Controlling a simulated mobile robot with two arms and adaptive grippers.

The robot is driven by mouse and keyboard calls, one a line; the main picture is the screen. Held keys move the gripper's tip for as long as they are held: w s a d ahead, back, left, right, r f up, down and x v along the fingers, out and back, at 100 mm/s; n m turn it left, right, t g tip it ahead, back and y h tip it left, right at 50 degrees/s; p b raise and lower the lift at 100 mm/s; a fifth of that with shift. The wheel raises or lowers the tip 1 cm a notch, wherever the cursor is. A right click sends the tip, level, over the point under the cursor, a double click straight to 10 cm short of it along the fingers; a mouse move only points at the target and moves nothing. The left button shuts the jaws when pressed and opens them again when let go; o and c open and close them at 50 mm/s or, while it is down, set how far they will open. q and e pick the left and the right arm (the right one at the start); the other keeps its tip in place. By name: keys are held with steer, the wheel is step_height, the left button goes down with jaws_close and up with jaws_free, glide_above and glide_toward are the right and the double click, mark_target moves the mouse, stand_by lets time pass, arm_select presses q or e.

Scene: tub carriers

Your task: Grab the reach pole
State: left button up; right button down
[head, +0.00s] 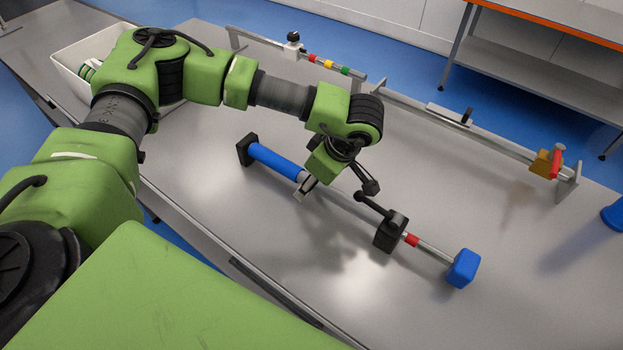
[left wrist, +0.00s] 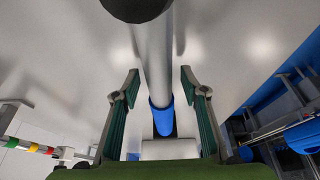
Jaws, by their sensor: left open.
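The reach pole (head: 342,201) is a thin grey rod with a blue grip (head: 277,163) at its left part, a red band (head: 411,240) and a blue block (head: 463,268) at its right end. It rests across two black stands, one by the grip (head: 247,149) and one near the red band (head: 391,233). My left gripper (head: 338,189) is open over the rod between the stands. In the left wrist view the rod (left wrist: 154,55) runs between the spread fingers (left wrist: 158,80), with the grip (left wrist: 162,118) beyond. I cannot tell whether any finger touches it. My right gripper is out of view.
A long grey rail (head: 415,108) runs along the table's far side, with coloured bands at its left part and a red and orange clamp (head: 548,163) near its right end. A white tub (head: 68,68) stands at the left. A blue object (head: 614,215) is at the right edge.

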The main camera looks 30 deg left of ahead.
arm_select(q)
jaws_close()
steer(key=shift+w, duration=0.1)
steer(key=shift+r, duration=0.15)
